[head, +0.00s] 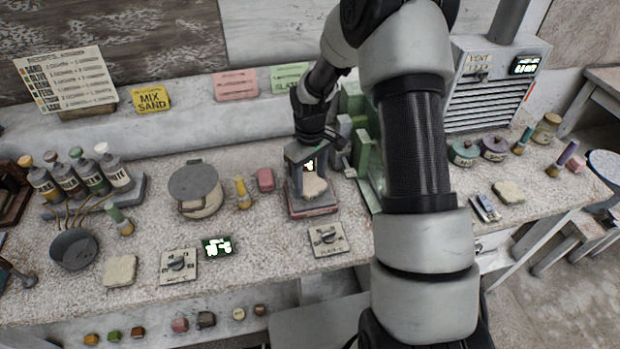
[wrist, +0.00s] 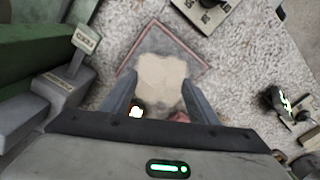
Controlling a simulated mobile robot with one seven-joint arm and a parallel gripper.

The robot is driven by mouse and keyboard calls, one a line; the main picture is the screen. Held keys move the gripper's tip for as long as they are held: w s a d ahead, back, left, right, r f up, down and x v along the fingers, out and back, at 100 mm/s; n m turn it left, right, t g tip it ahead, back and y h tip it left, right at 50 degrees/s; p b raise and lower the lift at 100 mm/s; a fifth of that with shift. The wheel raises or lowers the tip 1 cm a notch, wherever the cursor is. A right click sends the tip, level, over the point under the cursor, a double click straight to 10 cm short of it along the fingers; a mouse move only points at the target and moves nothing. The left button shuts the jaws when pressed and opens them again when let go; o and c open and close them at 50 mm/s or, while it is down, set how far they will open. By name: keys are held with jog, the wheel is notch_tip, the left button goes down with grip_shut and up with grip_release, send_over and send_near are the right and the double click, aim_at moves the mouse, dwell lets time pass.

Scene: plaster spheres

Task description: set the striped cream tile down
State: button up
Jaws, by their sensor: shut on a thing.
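My gripper (head: 307,172) points down over the middle of the bench and is shut on a cream tile (head: 315,188). In the wrist view the cream tile (wrist: 160,82) lies between the two fingers, with an uneven outline. I cannot make out stripes on it. Below it is a square grey plate with a reddish border (head: 313,211), whose edge also shows in the wrist view (wrist: 191,48). I cannot tell whether the tile touches the plate.
Another cream tile (head: 120,271) lies at the front left and one (head: 509,191) at the right. Green blocks (head: 361,150) stand close beside my gripper. A dial plate (head: 327,239) lies just in front, and a pink block (head: 265,180) and yellow bottle (head: 243,192) stand left.

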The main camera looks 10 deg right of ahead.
jog(key=shift+f+b, duration=0.5)
jog(key=shift+f, duration=0.2)
jog(key=o, duration=1.3)
jog(key=shift+r, duration=0.1)
jog(key=shift+r+p, duration=1.25)
jog(key=shift+r, duration=0.7)
